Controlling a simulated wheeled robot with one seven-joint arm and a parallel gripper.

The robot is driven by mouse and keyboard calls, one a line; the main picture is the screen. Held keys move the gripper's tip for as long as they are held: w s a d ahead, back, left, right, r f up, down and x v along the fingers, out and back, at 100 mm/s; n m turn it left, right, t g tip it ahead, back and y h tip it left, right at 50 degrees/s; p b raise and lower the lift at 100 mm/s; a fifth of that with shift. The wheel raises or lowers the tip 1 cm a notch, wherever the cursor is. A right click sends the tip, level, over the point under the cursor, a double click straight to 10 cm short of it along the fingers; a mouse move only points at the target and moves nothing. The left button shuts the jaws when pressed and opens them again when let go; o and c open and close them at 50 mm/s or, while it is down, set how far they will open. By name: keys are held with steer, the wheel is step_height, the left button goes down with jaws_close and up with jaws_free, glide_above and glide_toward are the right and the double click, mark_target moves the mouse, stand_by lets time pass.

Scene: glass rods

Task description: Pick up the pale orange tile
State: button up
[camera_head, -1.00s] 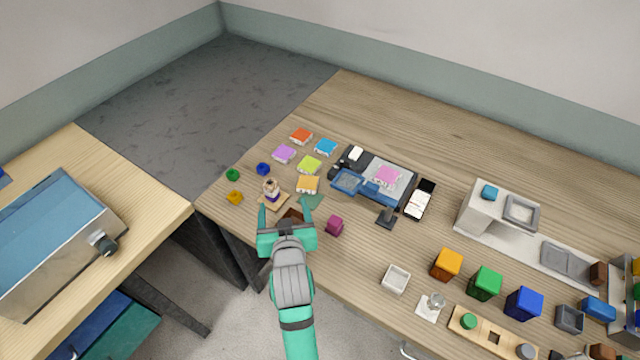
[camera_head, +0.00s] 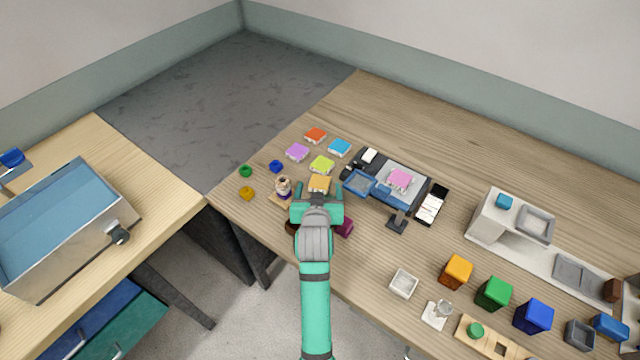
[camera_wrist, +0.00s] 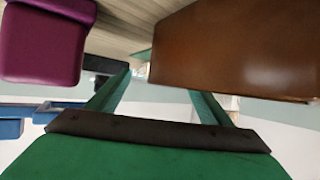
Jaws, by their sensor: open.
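The pale orange tile (camera_head: 320,182) lies on the wooden table, just beyond my gripper (camera_head: 317,190) in the head view. The fingertips show at either side of the tile's near edge there; I cannot tell how high above the table they are. My gripper also shows in the wrist view (camera_wrist: 158,88), with its two green fingers apart and nothing clear held between them. I cannot make out the tile in the wrist view.
A purple block (camera_wrist: 42,40) and a brown object (camera_wrist: 235,50) flank the fingers in the wrist view. A small figure (camera_head: 283,186) stands left of my gripper. A yellow-green tile (camera_head: 321,165) lies beyond. A blue tray (camera_head: 359,183) is to the right.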

mark_target(320, 184)
steer(key=shift+x, duration=1.4)
steer(key=c, duration=1.4)
steer(key=shift+r, duration=0.1)
